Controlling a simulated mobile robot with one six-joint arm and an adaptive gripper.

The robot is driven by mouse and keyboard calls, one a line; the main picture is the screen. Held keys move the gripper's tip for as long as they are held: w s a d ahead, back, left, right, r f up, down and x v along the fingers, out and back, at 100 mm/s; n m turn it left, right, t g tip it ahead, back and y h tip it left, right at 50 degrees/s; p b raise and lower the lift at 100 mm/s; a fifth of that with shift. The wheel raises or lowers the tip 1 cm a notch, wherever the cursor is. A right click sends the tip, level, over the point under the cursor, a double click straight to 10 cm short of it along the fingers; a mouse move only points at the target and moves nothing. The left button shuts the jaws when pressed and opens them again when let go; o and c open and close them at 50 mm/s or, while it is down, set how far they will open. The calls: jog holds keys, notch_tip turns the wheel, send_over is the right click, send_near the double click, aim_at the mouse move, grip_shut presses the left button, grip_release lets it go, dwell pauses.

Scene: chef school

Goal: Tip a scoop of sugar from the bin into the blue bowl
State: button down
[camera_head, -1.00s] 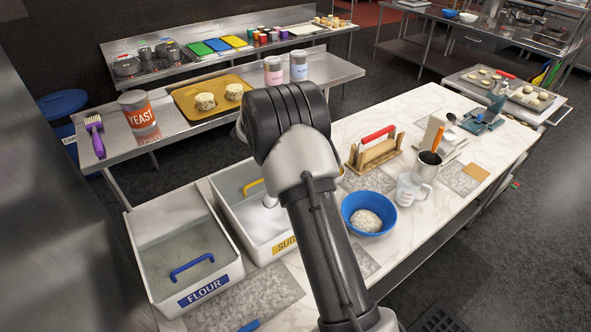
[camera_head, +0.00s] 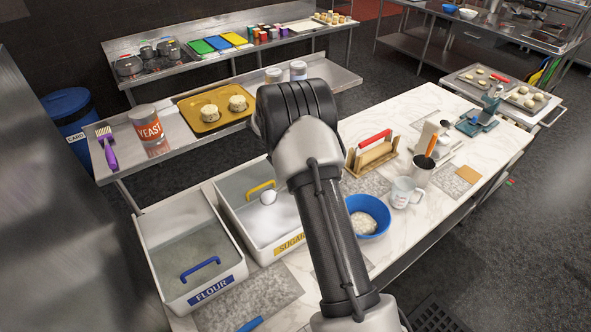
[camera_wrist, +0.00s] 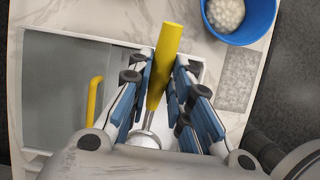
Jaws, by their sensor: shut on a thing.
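My gripper (camera_wrist: 164,85) is shut on the yellow handle (camera_wrist: 167,55) of a scoop, above the right part of the sugar bin. The scoop's metal neck and round head (camera_wrist: 144,138) point to the bottom of the wrist view; its load cannot be made out. In the head view my arm hides the gripper, and a round white thing, likely the scoop head (camera_head: 268,197), shows over the white sugar bin (camera_head: 222,212). The blue bowl (camera_head: 381,213) stands on the counter right of my arm, partly hidden, with a pale rounded mass (camera_head: 362,223) inside. It also shows in the wrist view (camera_wrist: 262,30).
The flour bin (camera_head: 238,262) stands left of the sugar bin. A yellow arched handle (camera_wrist: 94,101) lies over the sugar bin's left part. A glass measuring jug (camera_head: 403,193) and a wooden rack (camera_head: 370,156) stand near the bowl.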

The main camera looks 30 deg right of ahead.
jog(key=shift+r+y+p, duration=0.7)
jog(key=shift+r+p, duration=0.4)
jog(key=shift+p, duration=1.3)
jog(key=shift+f, duration=0.1)
